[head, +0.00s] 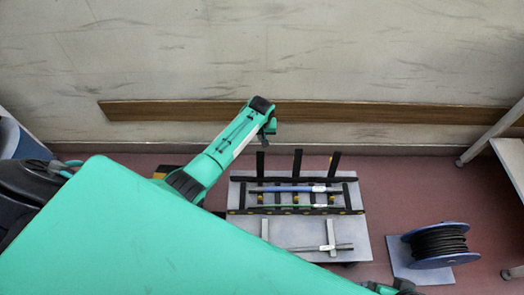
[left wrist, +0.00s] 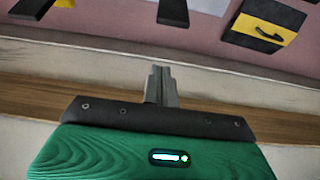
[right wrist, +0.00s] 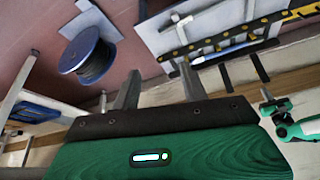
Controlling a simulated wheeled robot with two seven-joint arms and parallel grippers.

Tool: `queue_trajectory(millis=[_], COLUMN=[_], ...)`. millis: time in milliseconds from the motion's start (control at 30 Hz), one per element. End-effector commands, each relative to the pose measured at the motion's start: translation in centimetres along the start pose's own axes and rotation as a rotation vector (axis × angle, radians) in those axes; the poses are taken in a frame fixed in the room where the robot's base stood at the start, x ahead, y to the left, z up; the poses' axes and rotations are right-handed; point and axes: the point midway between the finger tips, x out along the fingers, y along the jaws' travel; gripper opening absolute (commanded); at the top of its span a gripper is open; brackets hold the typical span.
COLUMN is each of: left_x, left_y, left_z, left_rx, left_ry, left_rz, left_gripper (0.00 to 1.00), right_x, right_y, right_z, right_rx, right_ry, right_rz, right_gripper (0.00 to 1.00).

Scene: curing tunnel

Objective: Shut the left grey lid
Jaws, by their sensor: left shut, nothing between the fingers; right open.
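No part that I can surely call the left grey lid shows; a grey fixture (head: 240,200) with black rails and three upright black posts lies on the floor side, at the middle right of the head view. My left gripper (head: 268,129) is above and behind its left post, near the wall, apart from it. Its fingers (left wrist: 161,86) are together and empty in the left wrist view. My right gripper (right wrist: 158,88) is open and empty; the fixture (right wrist: 150,35) shows beyond it, at the upper right of the right wrist view.
A blue spool of black cable (head: 437,243) stands right of the fixture. A blue rod (head: 290,189) and a green rod (head: 285,205) lie across the rails. A wooden strip (head: 400,114) runs along the wall. A yellow-black item (left wrist: 265,32) lies on the floor.

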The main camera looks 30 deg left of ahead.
Motion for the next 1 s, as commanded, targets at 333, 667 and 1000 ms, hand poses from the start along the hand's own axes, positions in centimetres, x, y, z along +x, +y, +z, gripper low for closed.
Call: queue_trajectory(millis=[333, 667, 1000], left_x=[4.8, 8.2, 6.8], left_y=[0.0, 0.0, 0.0], left_z=[0.0, 0.0, 3.2], left_rx=[-0.001, 0.0, 0.001], left_ry=[-0.001, -0.001, 0.001], left_rz=[0.0, 0.0, 0.0], left_gripper=[0.0, 0.0, 0.0], right_x=[2.5, 3.9, 3.0], right_y=[-2.6, -5.3, -4.1], right_z=[-2.1, -4.1, -3.6], right_rx=[-0.028, -0.039, -0.036], right_ry=[0.2, 0.399, 0.319], right_rz=[-0.063, -0.129, -0.1], right_gripper=[0.44, 0.44, 0.44])
